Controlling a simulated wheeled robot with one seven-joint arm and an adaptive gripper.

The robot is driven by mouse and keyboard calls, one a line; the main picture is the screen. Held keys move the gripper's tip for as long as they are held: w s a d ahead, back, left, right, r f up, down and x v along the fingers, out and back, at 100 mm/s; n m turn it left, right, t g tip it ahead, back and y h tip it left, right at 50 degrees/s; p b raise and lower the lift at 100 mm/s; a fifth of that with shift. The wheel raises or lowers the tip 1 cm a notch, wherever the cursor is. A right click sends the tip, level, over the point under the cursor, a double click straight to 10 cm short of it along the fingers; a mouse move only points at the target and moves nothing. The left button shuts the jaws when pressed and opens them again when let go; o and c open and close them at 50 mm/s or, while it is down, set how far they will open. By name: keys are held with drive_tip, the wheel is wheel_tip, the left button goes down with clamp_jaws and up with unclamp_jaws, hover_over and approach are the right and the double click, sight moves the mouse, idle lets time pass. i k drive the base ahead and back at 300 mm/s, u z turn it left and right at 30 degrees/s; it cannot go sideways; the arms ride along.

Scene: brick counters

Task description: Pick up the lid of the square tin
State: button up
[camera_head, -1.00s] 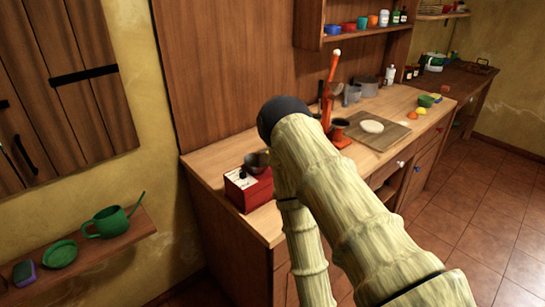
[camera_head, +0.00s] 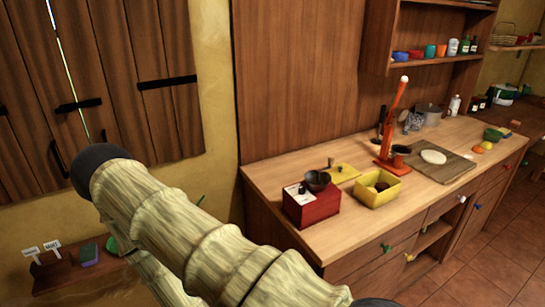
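A yellow open square tin (camera_head: 376,199) stands on the wooden counter, with something reddish-brown inside it. A flat yellow piece that looks like its lid (camera_head: 345,174) lies on the counter just behind and left of the tin, apart from it. The lid's left part is close behind a red box. My arm crosses the lower left of the view, well left of the tin and lid. My gripper is not visible, so its state does not show.
The red box (camera_head: 312,209) with a dark bowl (camera_head: 317,181) on top stands left of the tin. A tall orange lever press (camera_head: 393,130) stands behind the tin. A board (camera_head: 444,168) with a pale round disc (camera_head: 433,157) lies to the right. The counter's front strip is clear.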

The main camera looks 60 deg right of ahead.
sight(342, 172)
drive_tip(key=u, duration=0.3)
drive_tip(key=k, duration=1.25)
drive_tip(key=z, duration=1.45)
drive_tip(key=i, duration=0.35)
drive_tip(key=u, duration=0.1)
